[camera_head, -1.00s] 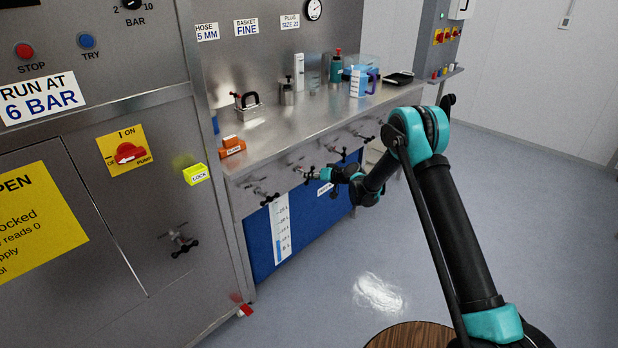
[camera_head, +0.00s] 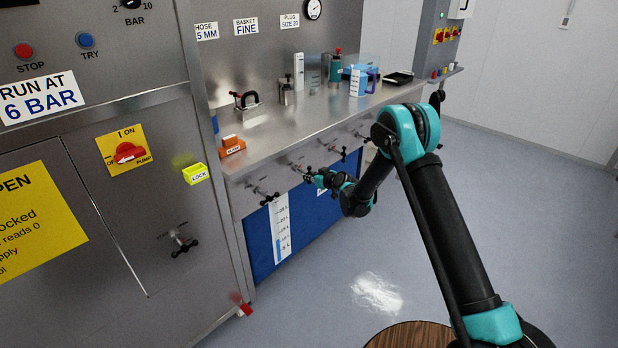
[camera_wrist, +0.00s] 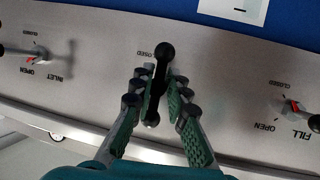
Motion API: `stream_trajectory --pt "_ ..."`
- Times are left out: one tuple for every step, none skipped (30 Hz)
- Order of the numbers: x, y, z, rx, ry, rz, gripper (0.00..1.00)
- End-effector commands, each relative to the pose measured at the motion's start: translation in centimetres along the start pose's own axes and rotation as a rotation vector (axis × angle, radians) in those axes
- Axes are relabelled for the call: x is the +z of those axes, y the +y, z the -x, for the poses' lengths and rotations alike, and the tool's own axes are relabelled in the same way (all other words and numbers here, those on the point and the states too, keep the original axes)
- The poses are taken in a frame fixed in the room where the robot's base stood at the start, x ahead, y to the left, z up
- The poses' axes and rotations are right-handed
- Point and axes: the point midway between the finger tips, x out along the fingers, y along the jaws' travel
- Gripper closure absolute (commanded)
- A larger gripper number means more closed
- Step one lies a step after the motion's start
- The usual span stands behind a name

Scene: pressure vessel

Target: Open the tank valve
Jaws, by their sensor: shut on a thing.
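A black valve handle with round knobs (camera_wrist: 165,52) stands in the middle of the wrist view, between the two fingers of my gripper (camera_wrist: 160,88). The fingers are shut on it from both sides. The word CLOSED shows beside its upper knob; the valve's name is hidden, so I cannot read whether it is the tank valve. In the head view my gripper (camera_head: 312,177) is at the front panel under the steel counter, at a valve in the row. Fingers and forearm hide most of that valve there.
Neighbouring valves are the inlet valve (camera_wrist: 40,54) and the fill valve (camera_wrist: 291,106), both apart from my fingers. Another valve (camera_head: 264,194) sits left in the row. The counter (camera_head: 290,135) juts above. A blue panel (camera_head: 310,220) lies below; open floor is in front.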

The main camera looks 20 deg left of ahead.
Motion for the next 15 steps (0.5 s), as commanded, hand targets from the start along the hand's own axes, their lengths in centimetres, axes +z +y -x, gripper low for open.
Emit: stream_trajectory --pt "-0.24 0.83 0.05 0.015 0.008 -0.001 1.0" --pt "-0.25 0.84 0.05 0.016 0.008 0.0 1.0" --pt "-0.26 0.84 0.05 0.016 0.009 0.001 1.0" --pt "-0.26 0.85 0.05 0.017 0.009 0.001 1.0" --pt "-0.27 0.85 0.05 0.017 0.009 0.001 1.0" --pt "-0.27 0.85 0.04 0.017 0.009 0.001 1.0" --pt "-0.28 0.85 0.04 0.017 0.009 0.001 1.0" --pt "-0.28 0.85 0.04 0.017 0.009 0.001 1.0" --pt "-0.29 0.85 0.04 0.017 0.009 0.001 1.0" --pt "-0.29 0.85 0.04 0.016 0.009 0.001 1.0" --pt "-0.3 0.85 0.04 0.016 0.009 0.001 1.0" --pt "-0.3 0.85 0.03 0.016 0.009 0.0 1.0" --pt "-0.31 0.85 0.03 0.016 0.009 0.0 0.81" --pt "-0.3 0.84 0.03 0.016 0.009 0.0 0.78" --pt "-0.3 0.8 0.04 0.016 0.009 0.0 0.73"
